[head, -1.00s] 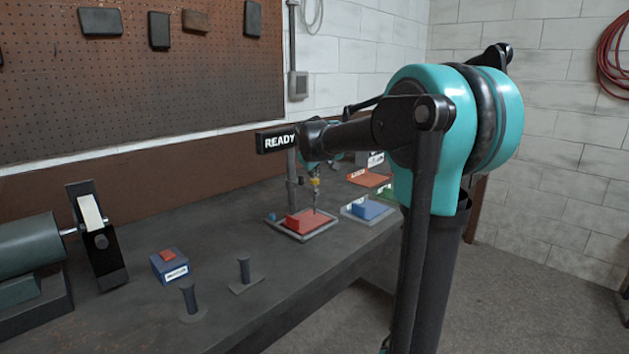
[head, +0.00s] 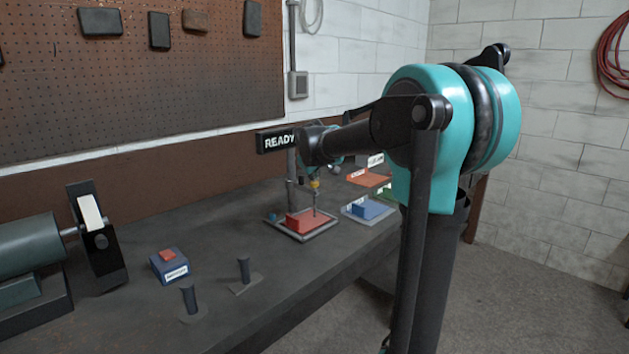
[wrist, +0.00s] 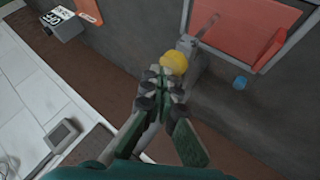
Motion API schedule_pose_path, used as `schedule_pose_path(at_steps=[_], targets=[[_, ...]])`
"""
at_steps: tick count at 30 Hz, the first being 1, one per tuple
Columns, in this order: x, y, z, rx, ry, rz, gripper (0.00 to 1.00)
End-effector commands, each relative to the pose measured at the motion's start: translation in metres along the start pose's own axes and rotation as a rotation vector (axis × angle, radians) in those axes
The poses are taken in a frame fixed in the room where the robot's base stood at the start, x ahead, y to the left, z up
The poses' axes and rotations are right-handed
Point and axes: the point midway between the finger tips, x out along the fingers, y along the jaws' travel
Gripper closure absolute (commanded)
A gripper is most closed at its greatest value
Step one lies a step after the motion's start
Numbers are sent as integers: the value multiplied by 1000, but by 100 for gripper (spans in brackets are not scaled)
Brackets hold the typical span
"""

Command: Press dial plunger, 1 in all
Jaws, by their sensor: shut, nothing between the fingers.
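The dial plunger has a round yellow cap (wrist: 174,62), with a thin grey rod below it. In the head view the yellow cap (head: 315,184) shows small above the red plate, beside an upright grey post (head: 291,182). My gripper (wrist: 160,78) is shut and empty, its dark fingers together at the cap's near edge in the wrist view. Contact between fingertips and cap cannot be told. In the head view my gripper (head: 314,172) is small, just above the cap and partly hidden by my arm.
A grey-rimmed tray (head: 322,233) with a red plate (head: 316,221) lies under the plunger. A READY sign (head: 278,141) stands behind. A small blue cap (wrist: 240,82) is beside the tray. The front left bench holds a blue box (head: 170,267) and two dark pegs.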

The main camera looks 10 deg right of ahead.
Motion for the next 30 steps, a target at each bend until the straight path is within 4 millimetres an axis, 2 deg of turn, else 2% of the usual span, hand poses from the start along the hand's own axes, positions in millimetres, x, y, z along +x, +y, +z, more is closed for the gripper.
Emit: schedule_pose_path(at_steps=[30], targets=[[6, -4, 4, 0, 0, 0, 100]])
